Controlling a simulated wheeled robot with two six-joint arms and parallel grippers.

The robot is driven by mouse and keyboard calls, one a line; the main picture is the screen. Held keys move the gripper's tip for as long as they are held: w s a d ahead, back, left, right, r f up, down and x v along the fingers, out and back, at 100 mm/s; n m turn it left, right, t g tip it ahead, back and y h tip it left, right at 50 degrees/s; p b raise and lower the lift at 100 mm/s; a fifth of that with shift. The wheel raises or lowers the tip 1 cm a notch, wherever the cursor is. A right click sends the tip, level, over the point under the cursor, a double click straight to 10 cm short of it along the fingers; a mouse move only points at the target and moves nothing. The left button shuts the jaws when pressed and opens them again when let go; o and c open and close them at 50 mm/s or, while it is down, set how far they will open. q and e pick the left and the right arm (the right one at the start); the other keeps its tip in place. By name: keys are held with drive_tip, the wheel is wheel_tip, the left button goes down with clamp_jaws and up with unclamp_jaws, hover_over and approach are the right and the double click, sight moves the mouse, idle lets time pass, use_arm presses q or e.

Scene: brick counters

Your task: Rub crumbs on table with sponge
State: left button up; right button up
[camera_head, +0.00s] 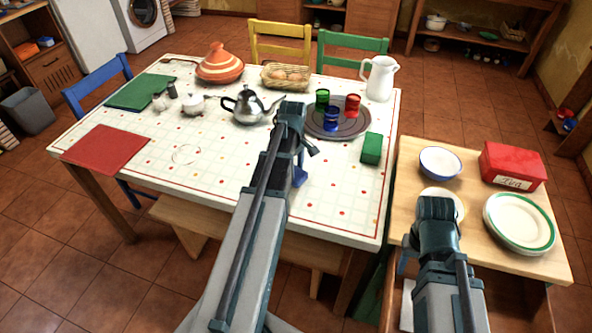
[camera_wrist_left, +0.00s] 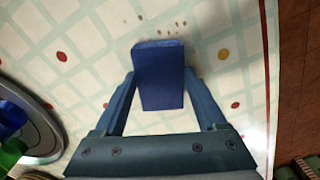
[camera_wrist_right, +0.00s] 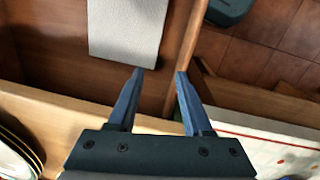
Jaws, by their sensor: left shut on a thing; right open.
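A blue sponge (camera_wrist_left: 160,78) stands between the fingers of my left gripper (camera_wrist_left: 160,85), which is shut on it. The sponge is over the white patterned tablecloth (camera_head: 330,190). Several small brown crumbs (camera_wrist_left: 168,20) lie on the cloth just beyond the sponge in the left wrist view. I cannot tell whether the sponge touches the cloth. In the head view, my left arm hides most of the gripper and the crumbs. My right gripper (camera_wrist_right: 160,72) is open and empty, near the edge of the wooden side counter (camera_head: 408,170).
A round dark tray (camera_head: 357,130) holds red, green and blue cups. A green box (camera_head: 371,149) is near the table's right side. A teapot (camera_head: 246,105) and white jug (camera_head: 380,78) stand farther back. Stacked plates (camera_head: 519,222) and a red box (camera_head: 513,165) occupy the side counter.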

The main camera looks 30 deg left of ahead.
sight(306, 175)
use_arm(q)
drive_tip(key=shift+s+a+r, duration=0.1)
drive_tip(key=shift+s+a, duration=0.1)
drive_tip(key=shift+a, duration=0.8)
drive_tip(key=shift+s+a, duration=0.2)
drive_tip(key=shift+a, duration=0.8)
drive_tip(key=shift+f, duration=0.2)
drive_tip(key=shift+d+r, duration=0.1)
drive_tip(key=shift+w+d, duration=0.2)
drive_tip(key=shift+d, duration=0.8)
drive_tip(key=shift+w+d, duration=0.2)
drive_tip(key=shift+d, duration=0.8)
drive_tip(key=shift+d, duration=0.1)
drive_tip(key=shift+w+d, duration=0.2)
drive_tip(key=shift+d, duration=0.75)
drive_tip(key=shift+w+d, duration=0.2)
drive_tip(key=shift+d, duration=0.7)
drive_tip(key=shift+d, duration=0.1)
drive_tip(key=shift+w+d, duration=0.25)
drive_tip(key=shift+d, duration=0.7)
drive_tip(key=shift+w+d, duration=0.25)
drive_tip(key=shift+d, duration=0.65)
